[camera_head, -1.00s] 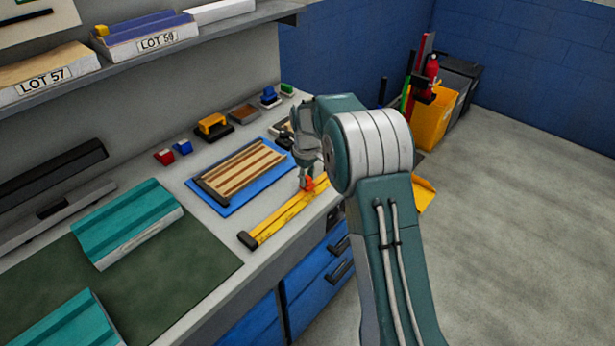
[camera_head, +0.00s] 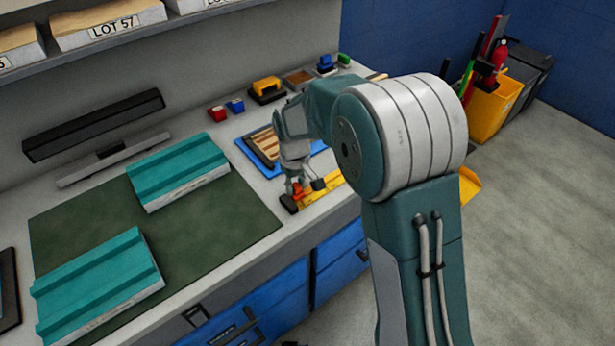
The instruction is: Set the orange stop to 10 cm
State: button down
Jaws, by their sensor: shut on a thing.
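The orange stop (camera_head: 298,190) sits on the yellow ruler (camera_head: 326,187) near its left, dark-capped end (camera_head: 288,204). My gripper (camera_head: 297,186) points down over the ruler and is shut on the orange stop. The ruler lies along the front edge of the bench, its far part hidden behind my arm. The scale marks are too small to read, so I cannot tell the stop's exact position.
A blue tray with a striped wooden board (camera_head: 262,147) lies behind the ruler, partly covered by my gripper. Two teal panels (camera_head: 178,172) rest on a dark green mat (camera_head: 235,213) to the left. Red (camera_head: 217,113) and blue (camera_head: 236,105) blocks stand behind.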

jog(key=shift+s+a+f, duration=0.1)
jog(key=shift+s+f, duration=0.05)
jog(key=shift+s, duration=0.1)
jog(key=shift+c, duration=2.4)
grip_release()
jog(key=shift+a, duration=0.25)
jog(key=shift+w+r, duration=0.1)
jog(key=shift+r, duration=0.25)
notch_tip(320, 180, up, 11)
jog(key=shift+r, duration=0.15)
jog(key=shift+a, duration=0.1)
